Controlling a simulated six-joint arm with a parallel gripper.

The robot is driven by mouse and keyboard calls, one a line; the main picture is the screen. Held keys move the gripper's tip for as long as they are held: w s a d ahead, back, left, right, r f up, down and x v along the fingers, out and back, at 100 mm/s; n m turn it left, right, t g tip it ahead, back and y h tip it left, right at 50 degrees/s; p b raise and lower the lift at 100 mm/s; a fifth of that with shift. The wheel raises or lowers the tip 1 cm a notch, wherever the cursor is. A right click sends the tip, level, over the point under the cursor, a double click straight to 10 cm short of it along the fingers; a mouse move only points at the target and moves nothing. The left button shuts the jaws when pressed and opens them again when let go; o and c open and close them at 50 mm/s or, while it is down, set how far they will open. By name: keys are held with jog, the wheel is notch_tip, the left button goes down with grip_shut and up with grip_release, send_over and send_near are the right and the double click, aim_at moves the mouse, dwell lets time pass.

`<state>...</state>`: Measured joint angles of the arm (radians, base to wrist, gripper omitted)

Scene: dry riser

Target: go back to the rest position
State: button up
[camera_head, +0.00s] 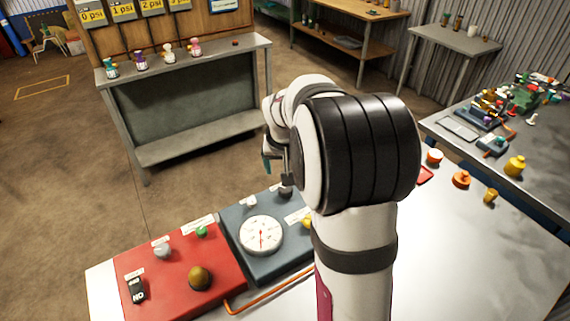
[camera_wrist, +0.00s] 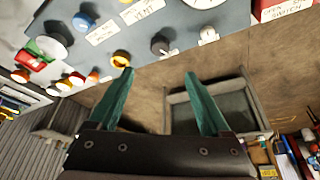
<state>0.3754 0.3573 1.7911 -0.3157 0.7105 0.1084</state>
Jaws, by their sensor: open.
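My gripper (camera_wrist: 159,74) shows two teal fingers spread apart with nothing between them. In the head view only part of a teal finger (camera_head: 267,163) shows beside my arm, beyond the blue-grey panel (camera_head: 283,266); my arm hides the rest. The wrist view shows the panel upside down, with a dark knob (camera_wrist: 160,45), a yellow knob (camera_wrist: 121,59) and a small white knob (camera_wrist: 208,36) past the fingertips. The fingers appear apart from these knobs. The panel also carries a round white gauge (camera_head: 262,235).
A red panel (camera_head: 220,290) with a switch (camera_head: 137,290) and several knobs adjoins on the left. An orange hose (camera_head: 270,294) runs along the front. Loose orange and yellow parts (camera_head: 461,179) lie on the right.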

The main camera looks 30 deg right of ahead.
jog(key=shift+v, duration=0.95)
jog(key=s+a+g+y, duration=0.2)
jog(key=s+a, duration=0.9)
jog(key=s, duration=0.3)
jog(key=s+a+n+g+y, duration=0.1)
jog(key=s+a+y, duration=0.1)
jog(key=s+a, duration=0.9)
jog(key=s, duration=0.4)
jog(key=shift+s+r+g, duration=0.25)
jog(key=shift+g, duration=0.15)
jog(key=shift+d, duration=0.1)
jog(key=shift+c, duration=0.4)
